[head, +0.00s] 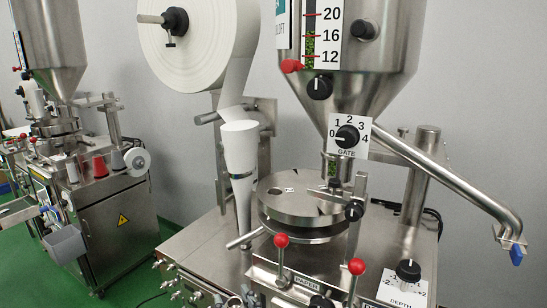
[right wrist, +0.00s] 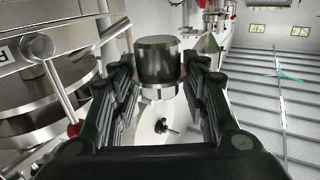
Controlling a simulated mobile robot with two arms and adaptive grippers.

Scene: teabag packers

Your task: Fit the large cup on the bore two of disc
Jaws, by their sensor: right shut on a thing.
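The steel disc (head: 300,206) lies flat under the hopper in the head view, with a small white mark and a dark opening on top. Bore two cannot be told for certain. Round steel plates of the machine (right wrist: 40,98) show at the left in the right wrist view. My right gripper (right wrist: 158,70) is shut on a polished steel cup-like cylinder (right wrist: 157,58), apart from the plates. Its underside is partly hidden, and I cannot judge its size against another cup. No gripper can be made out in the head view, and my left gripper is not seen.
The hopper (head: 372,40), gate dial (head: 347,136), red-knobbed levers (head: 281,241) and paper tube (head: 240,150) crowd round the disc. A slanted steel pipe (head: 455,185) juts right. A second machine (head: 110,205) stands at the left.

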